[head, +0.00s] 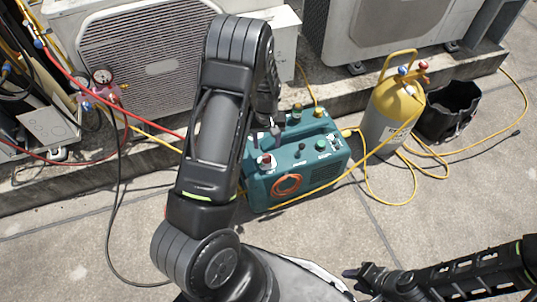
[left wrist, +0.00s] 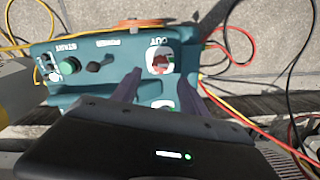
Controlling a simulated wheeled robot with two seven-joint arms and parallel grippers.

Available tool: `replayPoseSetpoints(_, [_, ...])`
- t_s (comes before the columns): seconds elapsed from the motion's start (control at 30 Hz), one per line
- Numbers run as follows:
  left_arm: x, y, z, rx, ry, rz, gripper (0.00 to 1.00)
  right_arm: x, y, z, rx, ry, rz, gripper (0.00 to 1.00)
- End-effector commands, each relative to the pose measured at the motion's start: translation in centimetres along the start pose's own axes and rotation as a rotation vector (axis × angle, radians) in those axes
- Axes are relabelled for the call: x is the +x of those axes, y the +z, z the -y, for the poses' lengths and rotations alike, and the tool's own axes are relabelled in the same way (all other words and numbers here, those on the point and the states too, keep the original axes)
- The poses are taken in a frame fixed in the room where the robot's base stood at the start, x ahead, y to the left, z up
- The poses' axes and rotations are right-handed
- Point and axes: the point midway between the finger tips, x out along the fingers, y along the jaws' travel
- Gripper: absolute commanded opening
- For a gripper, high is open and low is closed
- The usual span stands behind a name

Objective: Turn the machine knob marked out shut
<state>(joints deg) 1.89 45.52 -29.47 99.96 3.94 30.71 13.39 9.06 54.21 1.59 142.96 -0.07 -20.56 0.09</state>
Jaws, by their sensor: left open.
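The teal machine (head: 300,165) stands on the concrete. Its knob marked OUT is a red knob (head: 265,160) on a white disc, at the left of its top in the head view. In the left wrist view the OUT lettering reads upside down beside this red knob (left wrist: 160,61). My left gripper (head: 264,136) reaches down over the machine's left end, close behind the knob. In the left wrist view its two fingers (left wrist: 159,77) are apart and empty, with the knob just beyond their tips, not between them. My right gripper (head: 353,278) is low at the right, away from the machine; its opening is unclear.
A green START button (left wrist: 69,66) and a dark POWER switch (left wrist: 100,62) are on the same panel. A yellow-topped cylinder (head: 392,110) and black bucket (head: 450,110) stand at right. Yellow hoses lie around the machine. Condenser units stand behind. Front concrete is mostly clear.

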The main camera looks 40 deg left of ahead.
Motion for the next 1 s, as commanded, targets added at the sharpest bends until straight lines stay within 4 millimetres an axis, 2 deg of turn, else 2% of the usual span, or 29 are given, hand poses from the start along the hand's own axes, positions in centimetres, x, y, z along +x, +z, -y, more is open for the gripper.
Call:
replayPoseSetpoints(0.23, [1.4, 0.1, 0.0, 0.0, -0.001, 0.001, 0.52, 0.5, 0.0, -0.2, 0.001, 0.0, 0.0, 0.36])
replayPoseSetpoints(0.63, [7.2, 0.1, 0.0, 0.001, -0.001, 0.001, 0.52, 1.9, -0.2, -0.9, 0.005, 0.003, -0.006, 0.36])
replayPoseSetpoints(1.0, [7.8, 0.0, 0.0, 0.001, 0.0, -0.001, 0.52, 1.9, -0.3, -1.0, 0.006, 0.004, -0.008, 0.36])
